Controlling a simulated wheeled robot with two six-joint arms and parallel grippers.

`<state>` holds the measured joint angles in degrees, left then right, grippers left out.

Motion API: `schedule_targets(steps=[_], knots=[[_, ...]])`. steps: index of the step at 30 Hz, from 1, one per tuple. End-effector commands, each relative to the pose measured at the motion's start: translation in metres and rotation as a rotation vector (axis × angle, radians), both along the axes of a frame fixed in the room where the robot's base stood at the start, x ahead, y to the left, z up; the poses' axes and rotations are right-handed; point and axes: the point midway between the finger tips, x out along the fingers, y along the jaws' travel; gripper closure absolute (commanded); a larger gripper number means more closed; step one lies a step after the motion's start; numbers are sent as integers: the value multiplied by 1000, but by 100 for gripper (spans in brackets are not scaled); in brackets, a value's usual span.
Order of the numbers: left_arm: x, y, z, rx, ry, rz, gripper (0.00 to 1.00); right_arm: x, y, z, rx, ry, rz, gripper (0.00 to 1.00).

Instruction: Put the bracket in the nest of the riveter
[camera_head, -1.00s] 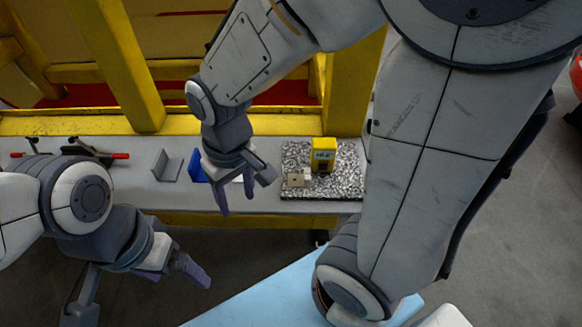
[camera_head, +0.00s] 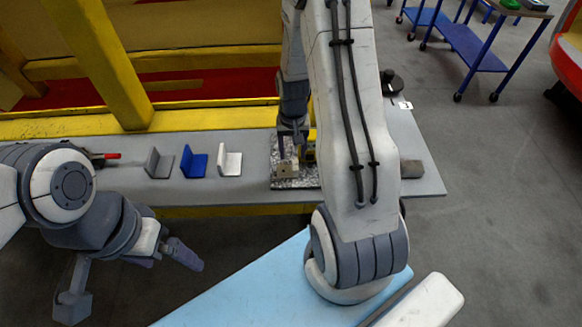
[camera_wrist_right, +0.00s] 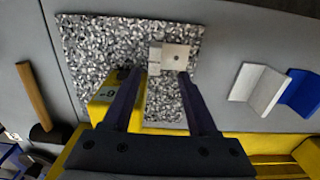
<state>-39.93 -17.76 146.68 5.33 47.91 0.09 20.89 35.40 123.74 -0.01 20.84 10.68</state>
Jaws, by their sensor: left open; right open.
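Three L-shaped brackets stand in a row on the grey bench: a grey bracket (camera_head: 160,163), a blue bracket (camera_head: 194,161) and a white bracket (camera_head: 229,160). The white and blue brackets also show at the right of the right wrist view (camera_wrist_right: 262,88). The riveter's yellow body (camera_wrist_right: 103,97) and its pale nest block (camera_wrist_right: 178,57) with a hole sit on a speckled plate (camera_wrist_right: 95,45). No bracket shows in the nest. My right gripper (camera_wrist_right: 159,76) is open and empty above the plate by the nest block. My left gripper (camera_head: 130,278) is open and empty before the bench.
A red-handled tool (camera_head: 106,156) lies at the bench's left, partly behind my left arm. My right arm hides part of the bench. A blue cart (camera_head: 462,42) stands back right.

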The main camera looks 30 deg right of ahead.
Motion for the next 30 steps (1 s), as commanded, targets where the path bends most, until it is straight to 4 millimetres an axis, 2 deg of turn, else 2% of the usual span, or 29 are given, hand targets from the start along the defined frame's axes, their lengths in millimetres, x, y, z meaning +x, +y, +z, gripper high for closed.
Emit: schedule_targets(steps=[4, 9, 14, 23, 26, 27, 28, 30], knots=[[0, 0, 8, 0, 0, -1, 8, -3, -1, -9, 2, 5, 0, 41], [0, 0, 21, 0, 0, -3, 8, -8, -5, -30, 3, 6, -2, 41], [0, 0, 23, 0, 0, -4, 8, -6, -5, -48, 2, 3, 0, 41], [0, 0, 23, 0, 0, -4, 8, -6, -5, -53, 0, 0, 0, 41], [0, 0, 23, 0, 0, -4, 8, -6, -5, -53, 0, 0, 0, 76], [0, 0, 23, 0, 0, -4, 8, -6, -5, -53, 0, 0, 0, 91], [0, 0, 23, 0, 0, -4, 8, -6, -5, -53, 0, 0, 0, 100], [0, 0, 23, 0, 0, -4, 8, -6, -5, -53, 0, 0, 0, 100]])
